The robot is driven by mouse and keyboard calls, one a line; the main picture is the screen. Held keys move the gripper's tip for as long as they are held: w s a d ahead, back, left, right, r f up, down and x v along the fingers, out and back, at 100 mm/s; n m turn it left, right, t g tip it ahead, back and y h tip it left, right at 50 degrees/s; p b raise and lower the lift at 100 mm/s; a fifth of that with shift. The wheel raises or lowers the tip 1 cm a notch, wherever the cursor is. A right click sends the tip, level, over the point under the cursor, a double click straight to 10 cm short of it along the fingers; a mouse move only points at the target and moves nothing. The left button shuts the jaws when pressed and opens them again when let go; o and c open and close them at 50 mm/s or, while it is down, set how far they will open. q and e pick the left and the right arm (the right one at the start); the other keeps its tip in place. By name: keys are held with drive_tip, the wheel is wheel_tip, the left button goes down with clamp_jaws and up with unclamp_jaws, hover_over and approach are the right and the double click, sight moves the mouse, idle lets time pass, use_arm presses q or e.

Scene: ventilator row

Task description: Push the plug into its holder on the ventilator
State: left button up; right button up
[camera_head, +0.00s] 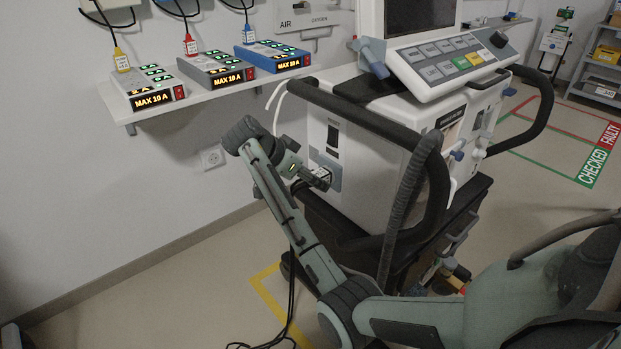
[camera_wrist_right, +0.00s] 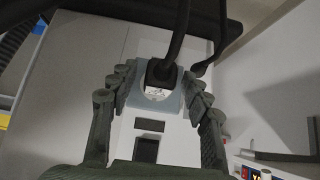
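The plug (camera_wrist_right: 158,91), pale with a dark cable, sits at the blue-grey holder (camera_wrist_right: 174,104) on the ventilator's side panel in the right wrist view. How deep it sits in the holder, I cannot tell. My right gripper (camera_wrist_right: 160,84) has its fingers spread on both sides of the plug, with gaps between them and it. In the head view my right gripper (camera_head: 318,178) is close to the side of the white ventilator (camera_head: 390,165), by the holder (camera_head: 332,182). The plug is mostly hidden there by my fingers. My left gripper is out of view.
A wall shelf (camera_head: 215,92) carries several power boxes with yellow, red and blue plugs. A wall socket (camera_head: 212,157) is left of my wrist. The ventilator's dark handle and hose (camera_head: 405,200) are close beside my arm. Black cables hang below my wrist to the floor.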

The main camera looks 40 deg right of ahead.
drive_tip(key=shift+a, duration=0.25)
drive_tip(key=shift+a+r, duration=0.25)
drive_tip(key=shift+r, duration=0.05)
drive_tip(key=v, duration=1.1)
